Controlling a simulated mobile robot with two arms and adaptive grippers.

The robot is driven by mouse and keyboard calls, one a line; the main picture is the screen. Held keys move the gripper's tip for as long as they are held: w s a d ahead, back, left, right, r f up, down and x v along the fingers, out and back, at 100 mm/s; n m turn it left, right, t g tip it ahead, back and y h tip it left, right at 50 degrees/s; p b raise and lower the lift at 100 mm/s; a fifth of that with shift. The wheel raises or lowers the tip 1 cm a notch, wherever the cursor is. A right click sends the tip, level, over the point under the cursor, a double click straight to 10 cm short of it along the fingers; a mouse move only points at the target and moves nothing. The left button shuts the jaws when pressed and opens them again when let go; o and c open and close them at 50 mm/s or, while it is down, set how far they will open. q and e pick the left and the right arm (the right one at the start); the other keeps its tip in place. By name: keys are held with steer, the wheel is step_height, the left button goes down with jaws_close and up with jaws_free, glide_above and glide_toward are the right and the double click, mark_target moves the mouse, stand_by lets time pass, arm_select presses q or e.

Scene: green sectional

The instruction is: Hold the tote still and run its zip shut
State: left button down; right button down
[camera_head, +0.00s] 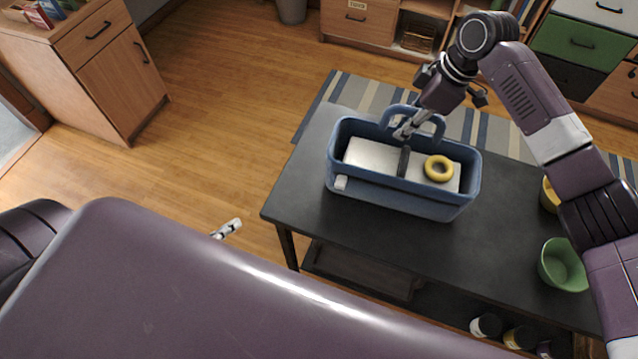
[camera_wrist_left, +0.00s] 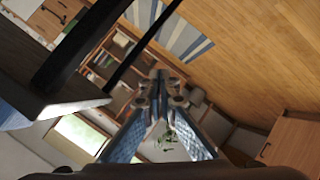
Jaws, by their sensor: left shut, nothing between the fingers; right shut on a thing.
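The blue tote (camera_head: 404,205) stands upright on a dark table, its top open and a loop handle at its back side. Inside are a pale flat surface, a dark upright strip (camera_head: 404,161) and a yellow ring (camera_head: 438,169). A small pale tab (camera_head: 341,182) sits at the front left rim; I cannot tell if it is the zip pull. My right gripper (camera_head: 402,134) is shut on the tote at its back rim, by the handle; the exact grip is unclear. My left gripper (camera_head: 232,228) is shut and empty, left of the table and apart from the tote; it also shows in the left wrist view (camera_wrist_left: 160,82).
The table (camera_head: 345,238) has bare room left and front of the tote. A green bowl (camera_head: 563,265) stands at its right, with a yellow item (camera_head: 549,195) partly behind my right arm. Several jars (camera_head: 486,325) are lower down. A wooden cabinet (camera_head: 118,85) stands far left.

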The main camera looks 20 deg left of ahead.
steer(key=shift+r, duration=0.1)
arm_select(q)
steer(key=d+r+n+t+h, duration=0.15)
steer(key=d+r+h, duration=0.4)
steer(key=r, duration=0.65)
steer(key=d+r+n+h, duration=0.2)
steer(key=d+r+h, duration=0.2)
steer(key=d+r, duration=0.5)
steer(key=shift+y, duration=0.25)
steer(key=w+d, duration=0.1)
steer(key=w, duration=0.1)
steer(key=w+d+r, duration=0.1)
steer(key=w, duration=0.2)
steer(key=w+d+r, duration=0.1)
steer(key=w+d, duration=0.1)
steer(key=w, duration=0.1)
steer(key=shift+r, duration=0.1)
steer(key=shift+w+d, duration=0.1)
steer(key=shift+d, duration=1.9)
steer(key=d, duration=0.8)
steer(key=w+d, duration=0.1)
steer(key=d, duration=1.5)
steer(key=shift+w+d+f, duration=0.1)
steer(key=shift+w+f, duration=0.1)
steer(key=shift+w, duration=0.15)
arm_select(e)
steer(key=shift+a, duration=0.1)
